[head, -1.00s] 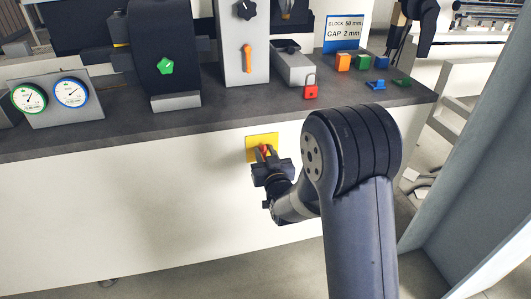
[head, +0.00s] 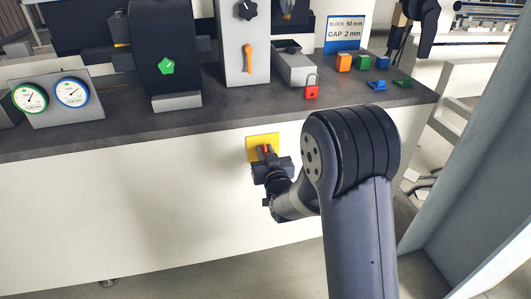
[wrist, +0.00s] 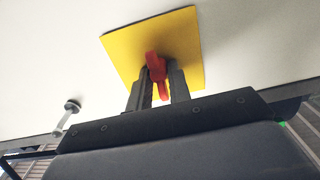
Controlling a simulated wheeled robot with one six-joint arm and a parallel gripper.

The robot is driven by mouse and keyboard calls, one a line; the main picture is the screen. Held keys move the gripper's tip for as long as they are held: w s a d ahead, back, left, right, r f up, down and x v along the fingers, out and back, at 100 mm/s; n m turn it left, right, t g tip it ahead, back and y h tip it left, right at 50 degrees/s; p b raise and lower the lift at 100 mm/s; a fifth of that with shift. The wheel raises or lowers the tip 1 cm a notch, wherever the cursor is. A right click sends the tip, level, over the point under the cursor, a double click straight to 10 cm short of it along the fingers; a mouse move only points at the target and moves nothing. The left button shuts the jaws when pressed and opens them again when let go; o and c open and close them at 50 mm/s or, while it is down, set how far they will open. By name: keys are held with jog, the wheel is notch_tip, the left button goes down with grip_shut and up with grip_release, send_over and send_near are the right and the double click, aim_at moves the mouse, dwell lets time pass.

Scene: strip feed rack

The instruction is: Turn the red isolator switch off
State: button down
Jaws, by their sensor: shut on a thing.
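The red isolator switch (wrist: 156,66) sits on a yellow square plate (wrist: 185,30) on the white front panel of the bench. In the wrist view its red handle stands between the two dark fingers of my gripper (wrist: 158,88), which is shut on it. In the head view the plate (head: 256,139) shows just below the bench top, and my gripper (head: 266,155) hides most of the handle. The handle's exact angle is hard to tell in the head view.
A red padlock (head: 312,91) lies on the grey bench top (head: 215,118) above the switch. Coloured blocks such as the orange one (head: 344,62) stand at the right. Two gauges (head: 72,92) are at the left. The white front panel (head: 120,210) around the switch is clear.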

jog(key=shift+f+n+b, duration=0.1)
jog(key=shift+n+b, duration=0.2)
jog(key=shift+b, duration=0.05)
jog(key=n+b, duration=0.3)
jog(key=shift+a+f+n+b, duration=0.1)
jog(key=shift+f+n+b, duration=0.05)
jog(key=shift+n+b, duration=0.2)
jog(key=n+b, duration=0.3)
jog(key=n, duration=0.3)
jog(key=n+b, duration=0.4)
jog(key=n, duration=0.3)
jog(key=shift+s+a+f+n, duration=0.1)
jog(key=shift+a+n, duration=0.1)
jog(key=shift+n, duration=0.05)
jog(key=c, duration=1.6)
grip_release()
jog(key=shift+o, duration=0.2)
